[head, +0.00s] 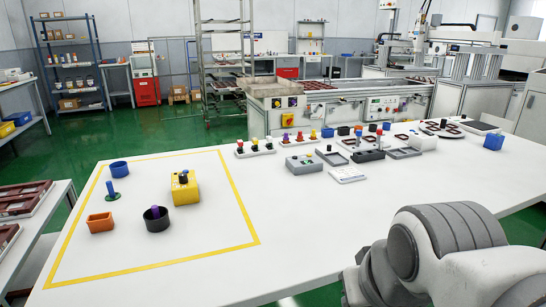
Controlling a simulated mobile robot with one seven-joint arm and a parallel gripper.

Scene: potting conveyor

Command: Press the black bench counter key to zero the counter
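I cannot pick out the black bench counter key for certain at this size. A yellow box (185,193) with a dark top part stands inside the yellow taped outline on the left. No counter display can be read. My gripper is not in view; only thick grey and white links of my arm show at the lower right.
Coloured knobs and trays line the bench's far edge. The front middle is clear.

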